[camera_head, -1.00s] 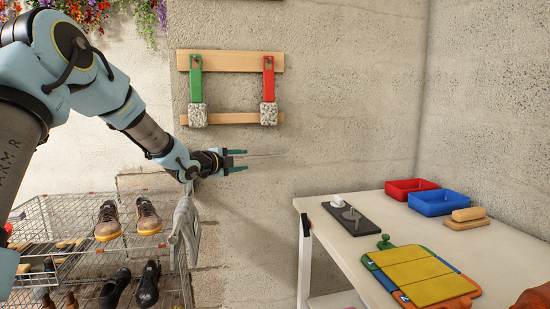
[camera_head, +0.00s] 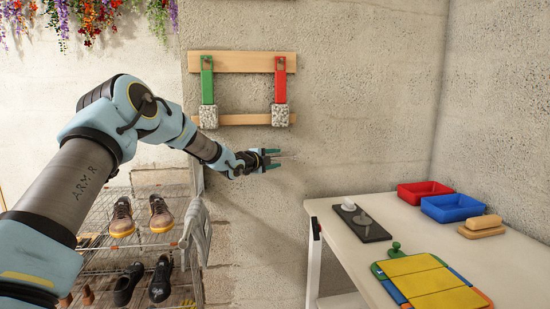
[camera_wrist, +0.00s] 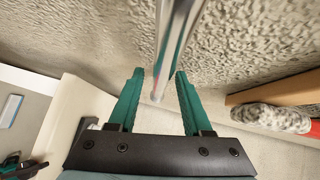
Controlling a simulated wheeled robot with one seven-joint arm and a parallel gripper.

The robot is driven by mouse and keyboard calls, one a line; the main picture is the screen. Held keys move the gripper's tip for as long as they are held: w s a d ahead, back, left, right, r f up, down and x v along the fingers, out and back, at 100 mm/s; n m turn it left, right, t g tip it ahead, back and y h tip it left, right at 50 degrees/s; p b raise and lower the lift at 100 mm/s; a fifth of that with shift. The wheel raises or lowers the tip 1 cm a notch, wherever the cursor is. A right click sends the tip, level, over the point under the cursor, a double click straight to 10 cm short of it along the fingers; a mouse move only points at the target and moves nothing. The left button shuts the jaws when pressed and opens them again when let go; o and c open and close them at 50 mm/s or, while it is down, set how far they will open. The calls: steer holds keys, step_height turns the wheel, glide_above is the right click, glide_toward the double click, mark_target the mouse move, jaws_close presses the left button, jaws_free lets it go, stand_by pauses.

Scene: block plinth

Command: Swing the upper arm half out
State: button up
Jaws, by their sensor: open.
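A shiny metal rod (camera_wrist: 172,45), which seems to be the upper arm, runs down the middle of the wrist view close to the rough wall. In the head view only a thin grey stretch of it (camera_head: 287,157) shows beside my gripper (camera_head: 272,159). My gripper has green fingers and is open. In the wrist view the rod appears between the two fingertips (camera_wrist: 160,72), with gaps on both sides. I cannot tell how deep between them it lies. Its mount and any lower arm cannot be made out.
A wooden rack (camera_head: 243,62) with green and red straps hangs above my gripper. A white table (camera_head: 335,238) at right holds a red bin (camera_head: 425,192), a blue bin (camera_head: 453,207) and a yellow-panelled board (camera_head: 425,282). A wire shoe rack (camera_head: 150,247) stands at lower left.

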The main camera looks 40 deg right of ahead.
jaws_close()
stand_by(0.4)
stand_by(1.1)
